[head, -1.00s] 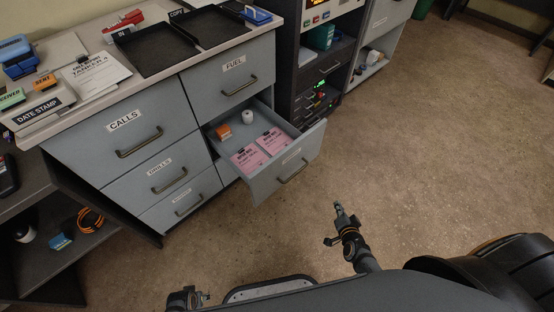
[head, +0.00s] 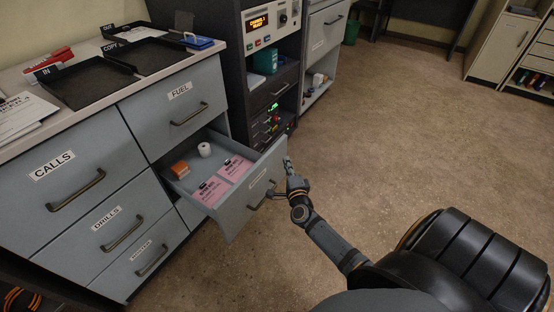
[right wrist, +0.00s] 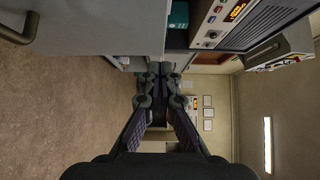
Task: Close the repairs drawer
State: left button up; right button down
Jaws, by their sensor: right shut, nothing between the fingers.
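The open drawer (head: 238,212) under the FUEL drawer is pulled well out of the grey cabinet; its label is too small to read, so I cannot confirm that it says repairs. Its dark bar handle (head: 258,197) is on the front. Inside are pink pads, an orange box and a white roll. My right gripper (head: 288,166) is shut and empty, near the right end of the drawer front; whether it touches is unclear. In the right wrist view the shut fingers (right wrist: 160,76) show, with a grey front and handle (right wrist: 18,28) at upper left. My left gripper is not in view.
The other cabinet drawers, labelled CALLS (head: 75,207), DRILLS (head: 110,235) and FUEL (head: 185,100), are shut. Black trays (head: 88,83) stand on the counter. A dark equipment rack (head: 262,65) stands behind the open drawer. The floor (head: 410,130) to the right is clear.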

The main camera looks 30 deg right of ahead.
aim_at(275, 150)
jog(key=w, duration=0.4)
jog(key=shift+a+b, duration=0.35)
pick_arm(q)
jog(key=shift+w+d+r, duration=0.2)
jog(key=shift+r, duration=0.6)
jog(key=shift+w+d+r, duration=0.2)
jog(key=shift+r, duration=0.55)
pick_arm(e)
jog(key=shift+w+a, duration=0.2)
jog(key=shift+w, duration=0.25)
